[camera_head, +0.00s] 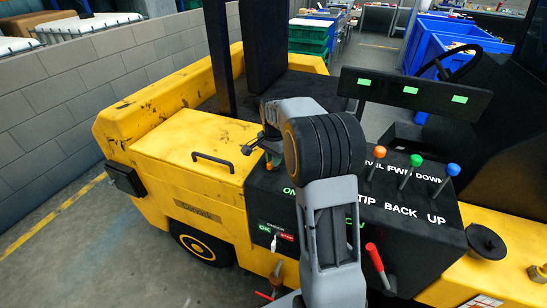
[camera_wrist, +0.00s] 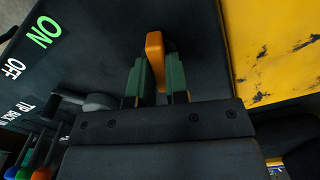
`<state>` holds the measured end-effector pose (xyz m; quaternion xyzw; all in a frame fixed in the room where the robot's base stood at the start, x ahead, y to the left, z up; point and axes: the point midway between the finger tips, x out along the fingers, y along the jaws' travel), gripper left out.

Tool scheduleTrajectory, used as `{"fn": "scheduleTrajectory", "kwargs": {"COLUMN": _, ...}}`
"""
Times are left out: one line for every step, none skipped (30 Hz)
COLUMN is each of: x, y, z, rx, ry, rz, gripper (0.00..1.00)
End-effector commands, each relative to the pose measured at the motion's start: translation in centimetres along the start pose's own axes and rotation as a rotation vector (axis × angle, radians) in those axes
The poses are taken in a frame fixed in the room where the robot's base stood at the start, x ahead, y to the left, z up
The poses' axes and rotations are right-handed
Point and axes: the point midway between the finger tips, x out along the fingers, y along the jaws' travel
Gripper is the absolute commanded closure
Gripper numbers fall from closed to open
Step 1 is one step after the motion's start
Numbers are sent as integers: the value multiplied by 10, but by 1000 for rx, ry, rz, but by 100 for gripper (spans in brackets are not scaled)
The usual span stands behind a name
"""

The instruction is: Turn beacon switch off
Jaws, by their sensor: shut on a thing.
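An orange switch lever (camera_wrist: 154,52) stands up from the black control panel (camera_wrist: 98,40) beside the green ON and white OFF lettering. It looks like the beacon switch, though no beacon label is readable. My gripper (camera_wrist: 156,78) has its two green fingers closed around the lever, one on each side. In the head view my gripper (camera_head: 268,152) is at the panel's far left corner, and the arm hides much of the panel's middle. Which setting the lever is in, I cannot tell.
Orange (camera_head: 379,152), green (camera_head: 415,160) and blue (camera_head: 453,169) knobbed levers stand on the panel's right. A red handle (camera_head: 375,257) juts from its front. The yellow vehicle body (camera_head: 190,155) lies left, with a black grab handle (camera_head: 212,160). A grey knob (camera_wrist: 100,102) sits near my gripper.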

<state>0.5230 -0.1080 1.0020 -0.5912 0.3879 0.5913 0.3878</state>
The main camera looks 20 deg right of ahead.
Motion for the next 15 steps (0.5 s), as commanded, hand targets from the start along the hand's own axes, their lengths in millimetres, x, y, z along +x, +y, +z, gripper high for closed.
{"fn": "scheduleTrajectory", "kwargs": {"x": -1, "y": 0, "z": 0, "rx": -36, "ry": 0, "rz": 0, "gripper": 100}}
{"fn": "scheduleTrajectory", "kwargs": {"x": -1, "y": 0, "z": 0, "rx": -59, "ry": 0, "rz": 0, "gripper": 100}}
{"fn": "scheduleTrajectory", "kwargs": {"x": -1, "y": 0, "z": 0, "rx": -89, "ry": 0, "rz": 0, "gripper": 100}}
{"fn": "scheduleTrajectory", "kwargs": {"x": -1, "y": 0, "z": 0, "rx": -112, "ry": 0, "rz": 0, "gripper": 100}}
{"fn": "scheduleTrajectory", "kwargs": {"x": -1, "y": 0, "z": 0, "rx": -132, "ry": 0, "rz": 0, "gripper": 100}}
{"fn": "scheduleTrajectory", "kwargs": {"x": -1, "y": 0, "z": 0, "rx": -158, "ry": 0, "rz": 0, "gripper": 100}}
{"fn": "scheduleTrajectory", "kwargs": {"x": -1, "y": 0, "z": 0, "rx": -177, "ry": -1, "rz": 0, "gripper": 100}}
{"fn": "scheduleTrajectory", "kwargs": {"x": -1, "y": 0, "z": 0, "rx": -195, "ry": -1, "rz": 0, "gripper": 100}}
{"fn": "scheduleTrajectory", "kwargs": {"x": -1, "y": 0, "z": 0, "rx": -216, "ry": -1, "rz": 0, "gripper": 100}}
{"fn": "scheduleTrajectory", "kwargs": {"x": -1, "y": 0, "z": 0, "rx": -232, "ry": -1, "rz": 0, "gripper": 100}}
{"fn": "scheduleTrajectory", "kwargs": {"x": 0, "y": 0, "z": 0, "rx": -245, "ry": -1, "rz": 0, "gripper": 100}}
{"fn": "scheduleTrajectory", "kwargs": {"x": 0, "y": 0, "z": 0, "rx": -263, "ry": -1, "rz": 0, "gripper": 100}}
{"fn": "scheduleTrajectory", "kwargs": {"x": 0, "y": 0, "z": 0, "rx": -274, "ry": -1, "rz": 0, "gripper": 100}}
{"fn": "scheduleTrajectory", "kwargs": {"x": 0, "y": 0, "z": 0, "rx": -285, "ry": -1, "rz": 0, "gripper": 100}}
{"fn": "scheduleTrajectory", "kwargs": {"x": 0, "y": 0, "z": 0, "rx": -297, "ry": 0, "rz": 0, "gripper": 100}}
